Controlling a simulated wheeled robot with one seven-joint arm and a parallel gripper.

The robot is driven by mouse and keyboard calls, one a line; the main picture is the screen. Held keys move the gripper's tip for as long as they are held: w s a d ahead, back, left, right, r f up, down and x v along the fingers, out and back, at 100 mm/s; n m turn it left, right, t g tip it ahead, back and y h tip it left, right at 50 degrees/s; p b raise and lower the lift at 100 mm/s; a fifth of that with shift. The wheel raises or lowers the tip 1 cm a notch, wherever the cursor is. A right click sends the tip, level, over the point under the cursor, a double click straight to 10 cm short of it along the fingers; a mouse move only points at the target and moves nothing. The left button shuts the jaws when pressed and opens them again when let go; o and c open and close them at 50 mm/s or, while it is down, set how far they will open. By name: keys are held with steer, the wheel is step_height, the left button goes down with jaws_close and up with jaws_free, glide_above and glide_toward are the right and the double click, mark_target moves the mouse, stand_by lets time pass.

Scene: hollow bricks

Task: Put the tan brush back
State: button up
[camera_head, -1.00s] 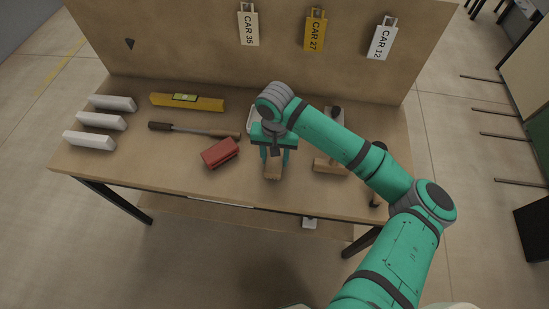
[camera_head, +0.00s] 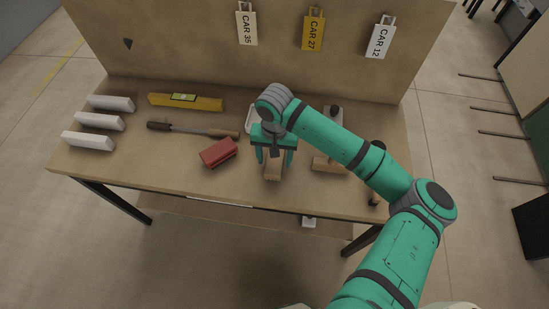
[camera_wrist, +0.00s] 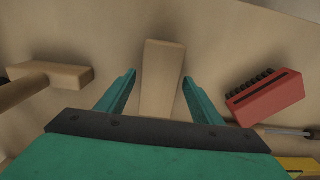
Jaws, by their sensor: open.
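The tan brush (camera_head: 272,171) is a plain tan block lying on the workbench near its front edge. It also shows in the wrist view (camera_wrist: 162,70), lengthwise between my fingers; no bristles can be seen on it. My gripper (camera_head: 274,160) is open above the bench. Its fingers stand on either side of the tan brush, with a visible gap on each side in the wrist view (camera_wrist: 160,80). My gripper hides the brush's far end in the head view.
A red brush (camera_head: 218,153) lies close on the left, a wooden mallet (camera_head: 328,164) on the right. A chisel-like tool (camera_head: 190,130), yellow level (camera_head: 186,102) and several white blocks (camera_head: 98,121) lie further left. A pale item (camera_head: 251,122) is partly hidden behind my gripper. An upright board stands behind.

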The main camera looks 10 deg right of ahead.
step_height(320, 180, up, 12)
steer(key=w+a+r+t+y, duration=0.15)
steer(key=a+t+y, duration=0.25)
steer(key=a, duration=0.6)
steer(key=w+a+f+t+y, duration=0.1)
steer(key=w+a+t+y, duration=0.2)
steer(key=a, duration=0.7)
steer(key=w+a+r+t+y, duration=0.1)
steer(key=w+a+t+y, duration=0.25)
steer(key=a, duration=0.75)
steer(key=s+d+f+m+t+h, duration=0.2)
steer(key=s+d+f+h, duration=0.25)
steer(key=s+f, duration=0.4)
steer(key=s+d+f+m+t+h, duration=0.1)
steer(key=s+d+f+t+h, duration=0.4)
steer(key=s, duration=0.7)
steer(key=s+d+n+g, duration=0.1)
steer(key=s+d+n, duration=0.2)
steer(key=s, duration=0.6)
steer(key=s+d+r+n+g+h, duration=0.1)
steer(key=s+d+n, duration=0.3)
steer(key=s+d, duration=0.3)
steer(key=shift+s+r+n, duration=0.2)
steer(key=shift+s+n, duration=0.1)
steer(key=shift+s, duration=1.5)
